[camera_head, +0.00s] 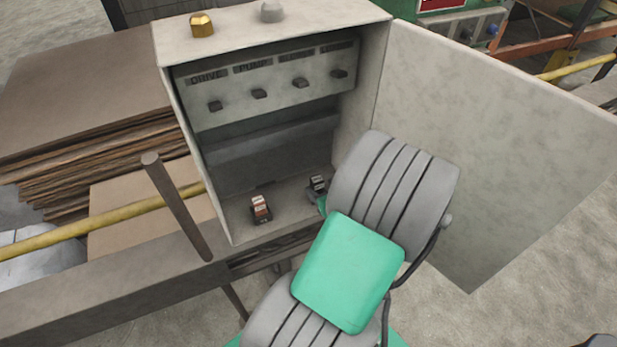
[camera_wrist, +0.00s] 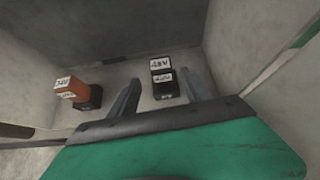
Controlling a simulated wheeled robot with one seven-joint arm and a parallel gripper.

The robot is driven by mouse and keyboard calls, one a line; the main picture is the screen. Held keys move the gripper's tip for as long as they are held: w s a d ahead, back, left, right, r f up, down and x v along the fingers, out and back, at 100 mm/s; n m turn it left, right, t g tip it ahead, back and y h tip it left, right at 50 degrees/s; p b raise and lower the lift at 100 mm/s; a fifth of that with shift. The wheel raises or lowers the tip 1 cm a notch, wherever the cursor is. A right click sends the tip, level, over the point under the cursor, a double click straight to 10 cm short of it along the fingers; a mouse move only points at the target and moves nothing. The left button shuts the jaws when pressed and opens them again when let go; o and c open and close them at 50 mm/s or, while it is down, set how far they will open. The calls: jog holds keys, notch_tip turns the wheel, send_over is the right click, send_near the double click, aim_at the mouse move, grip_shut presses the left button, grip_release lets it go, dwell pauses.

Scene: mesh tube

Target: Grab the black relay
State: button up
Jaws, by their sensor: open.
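The black relay (camera_wrist: 162,78) stands on the cabinet floor in the wrist view, with white labels; the upper one seems to read 48V. It also shows in the head view (camera_head: 318,183), just beyond my arm. My gripper (camera_wrist: 160,88) is open, with one finger on each side of the relay and the relay a little nearer the right finger. I cannot tell whether either finger touches it. In the head view my arm hides most of the gripper. An orange-brown relay (camera_wrist: 70,88) on a black base stands to the left, also seen in the head view (camera_head: 261,208).
The grey cabinet (camera_head: 172,130) stands open, its door (camera_head: 490,150) swung out to the right of my arm. A panel (camera_head: 270,82) with several dark knobs spans its upper back. A brown rod (camera_head: 178,207) rises at the front left. The cabinet walls are close around the gripper.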

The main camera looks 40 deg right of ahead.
jog(key=shift+w+d, duration=0.1)
jog(key=shift+w, duration=0.2)
jog(key=shift+m, duration=0.3)
jog(key=b+x, duration=0.1)
jog(key=x, duration=0.7)
jog(key=shift+s+d, duration=0.15)
grip_shut()
